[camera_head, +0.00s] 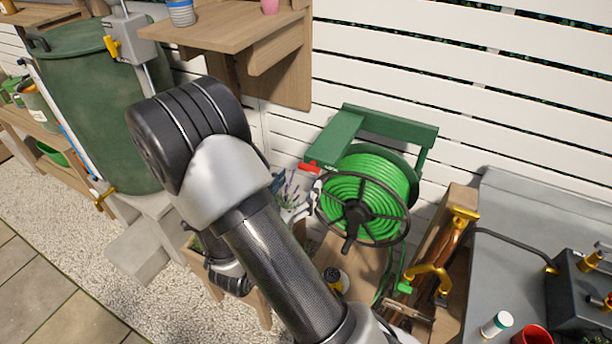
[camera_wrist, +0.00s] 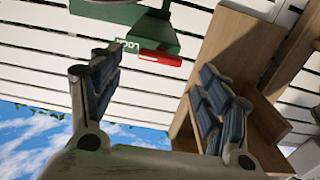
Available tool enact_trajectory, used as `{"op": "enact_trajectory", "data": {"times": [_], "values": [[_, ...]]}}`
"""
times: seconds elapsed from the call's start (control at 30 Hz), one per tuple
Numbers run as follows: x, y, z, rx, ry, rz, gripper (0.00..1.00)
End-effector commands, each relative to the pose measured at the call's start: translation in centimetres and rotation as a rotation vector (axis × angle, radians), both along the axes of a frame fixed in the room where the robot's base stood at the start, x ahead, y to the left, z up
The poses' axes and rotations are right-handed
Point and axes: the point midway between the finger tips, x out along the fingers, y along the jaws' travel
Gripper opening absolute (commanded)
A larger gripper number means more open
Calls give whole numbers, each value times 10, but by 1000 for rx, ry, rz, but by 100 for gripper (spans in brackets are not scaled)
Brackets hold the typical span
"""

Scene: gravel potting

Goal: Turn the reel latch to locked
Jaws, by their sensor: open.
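The hose reel (camera_head: 362,195) hangs on the white slatted wall, with green hose wound behind a dark hand wheel. Its red latch (camera_head: 308,167) sits at the lower left of the green bracket (camera_head: 340,133). In the wrist view the red latch (camera_wrist: 160,57) lies on the green bracket (camera_wrist: 150,28) beside white lettering, only partly readable. My gripper (camera_wrist: 158,75) is open and empty, its fingers to either side of the latch in the picture and apart from it. In the head view my arm hides part of the gripper, which is close to the latch.
A wooden shelf (camera_head: 225,28) juts from the wall left of the reel; its wood (camera_wrist: 235,60) is close behind one finger in the wrist view. A green barrel (camera_head: 95,105) stands left. A grey bench (camera_head: 505,260) with brass fittings stands right. Plants and a wooden planter are below.

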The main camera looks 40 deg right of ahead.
Motion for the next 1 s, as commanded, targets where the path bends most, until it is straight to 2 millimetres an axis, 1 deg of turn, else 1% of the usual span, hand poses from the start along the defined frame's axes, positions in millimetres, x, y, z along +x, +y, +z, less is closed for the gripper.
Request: {"op": "enact_trajectory", "data": {"times": [0.03, 0.13, 0.2, 0.33, 0.47, 0.7, 1.0], "values": [[3, -11, -1, 2, -4, -7, 70], [9, -27, -1, 0, -2, -5, 70], [14, -35, -1, 1, -3, -4, 70], [18, -45, -1, 2, -1, -2, 70], [20, -48, 0, 1, -1, 1, 70], [20, -48, 0, 1, -1, 1, 69], [20, -48, 0, 1, 0, 1, 49]]}}
